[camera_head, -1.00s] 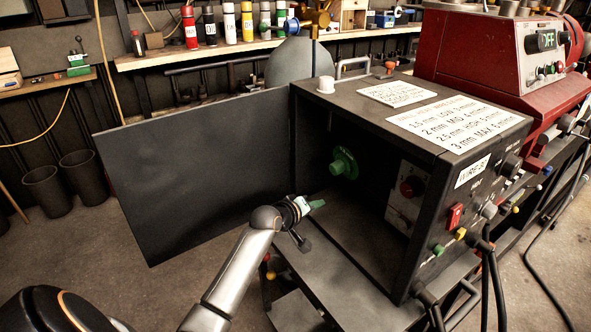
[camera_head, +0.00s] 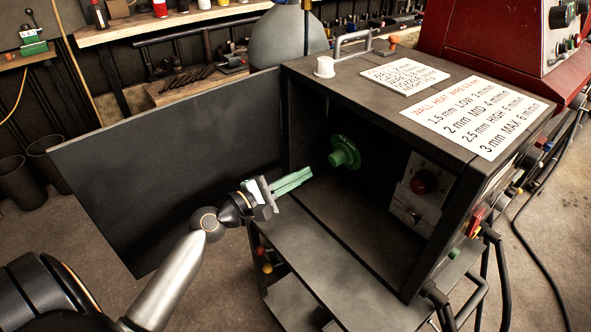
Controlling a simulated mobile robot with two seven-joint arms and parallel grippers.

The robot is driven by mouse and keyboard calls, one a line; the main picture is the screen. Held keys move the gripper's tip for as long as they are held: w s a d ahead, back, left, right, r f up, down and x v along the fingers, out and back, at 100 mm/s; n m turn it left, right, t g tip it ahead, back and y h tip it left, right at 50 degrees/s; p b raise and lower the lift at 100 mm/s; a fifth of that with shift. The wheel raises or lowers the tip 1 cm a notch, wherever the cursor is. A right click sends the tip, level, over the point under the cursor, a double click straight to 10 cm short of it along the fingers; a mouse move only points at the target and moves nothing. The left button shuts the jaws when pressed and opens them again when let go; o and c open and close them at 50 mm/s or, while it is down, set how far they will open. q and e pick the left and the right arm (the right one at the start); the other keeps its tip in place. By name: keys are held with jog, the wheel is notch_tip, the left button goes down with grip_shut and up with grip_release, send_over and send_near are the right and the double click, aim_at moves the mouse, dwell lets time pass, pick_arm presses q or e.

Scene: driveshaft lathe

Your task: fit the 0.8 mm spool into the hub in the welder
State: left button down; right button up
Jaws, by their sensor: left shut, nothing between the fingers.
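A green flanged round part (camera_head: 343,153) sits on the inner wall of the open welder (camera_head: 300,67). Its lettering is too small to read, and I cannot tell whether it is the hub alone or a spool on the hub. No separate 0.8 mm spool can be made out. My left gripper (camera_head: 310,173) is shut and empty, its green fingers pointing at the welder's opening. Its tips are left of and a little below the green part, apart from it in the picture. My right gripper is not in view.
The welder's dark door (camera_head: 165,165) stands wide open on the left, behind my left arm. A grey shelf (camera_head: 315,265) lies below the opening. A panel with a red knob (camera_head: 424,182) is inside on the right. A red machine (camera_head: 450,45) stands behind.

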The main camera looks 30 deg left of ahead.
aim_at(332, 161)
pick_arm(q)
jog(key=shift+x, duration=2.95)
jog(key=shift+x, duration=0.95)
jog(key=shift+d+f, duration=0.1)
jog(key=shift+d, duration=0.05)
jog(key=shift+p+v, duration=0.35)
jog(key=shift+v, duration=1.1)
jog(key=b+v, duration=0.1)
jog(key=v, duration=1.1)
jog(key=shift+b, duration=0.3)
jog(key=shift+s, duration=0.1)
jog(key=shift+s, duration=0.1)
